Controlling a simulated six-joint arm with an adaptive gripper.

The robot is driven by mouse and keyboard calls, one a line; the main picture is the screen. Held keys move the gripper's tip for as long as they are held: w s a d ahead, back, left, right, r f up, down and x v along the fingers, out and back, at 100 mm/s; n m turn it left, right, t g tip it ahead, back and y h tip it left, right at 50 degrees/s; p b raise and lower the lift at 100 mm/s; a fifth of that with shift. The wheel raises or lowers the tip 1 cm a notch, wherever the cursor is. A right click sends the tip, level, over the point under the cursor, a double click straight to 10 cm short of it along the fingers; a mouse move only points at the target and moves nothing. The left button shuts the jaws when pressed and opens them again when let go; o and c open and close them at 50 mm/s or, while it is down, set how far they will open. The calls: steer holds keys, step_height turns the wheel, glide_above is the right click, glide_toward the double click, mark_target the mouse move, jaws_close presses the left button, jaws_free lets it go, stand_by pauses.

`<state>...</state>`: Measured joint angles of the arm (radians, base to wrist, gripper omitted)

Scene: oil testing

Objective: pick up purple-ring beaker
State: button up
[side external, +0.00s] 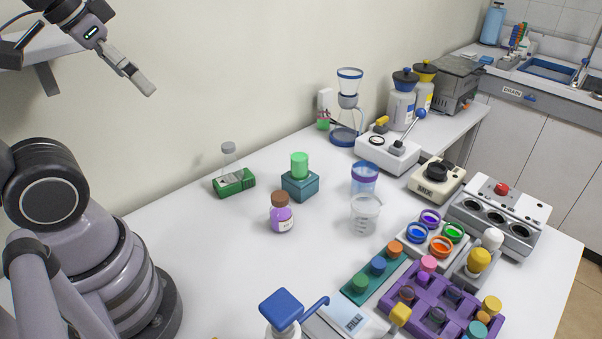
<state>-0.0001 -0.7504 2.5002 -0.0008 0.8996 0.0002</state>
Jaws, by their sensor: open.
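My gripper (143,84) is at the upper left, high above the table and far from the vessels. It is open and holds nothing. Several small ringed beakers sit together in a pale holder (408,250) at the right; the one at the back has a purple ring (430,217). Beside it are a blue-ring (417,231), a green-ring (454,232) and an orange-ring one (440,246). A taller clear beaker with a blue-purple band (365,180) stands upright near the table's middle, behind a plain clear beaker (366,214).
A brown-capped purple bottle (282,213), a green bottle in a teal block (300,184) and a vial on a green base (233,180) stand left of the beakers. A purple rack (440,300) and a mixer (437,180) flank the holder.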

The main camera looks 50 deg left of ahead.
steer(key=shift+o, duration=0.2)
stand_by(0.3)
steer(key=w+d+f+n+t+h, duration=0.15)
steer(key=w+d+f, duration=0.3)
steer(key=w, duration=0.95)
steer(key=w+d+f+t, duration=0.25)
steer(key=w+d, duration=0.25)
steer(key=w, duration=0.8)
steer(key=n+t+y, duration=0.2)
steer(key=t+y, duration=0.1)
steer(key=y, duration=0.3)
glide_toward(369, 164)
steer(key=v, duration=0.7)
steer(key=shift+h, duration=0.25)
steer(key=x, duration=1.3)
steer(key=shift+a, duration=0.3)
steer(key=shift+r, duration=0.1)
steer(key=shift+c, duration=0.3)
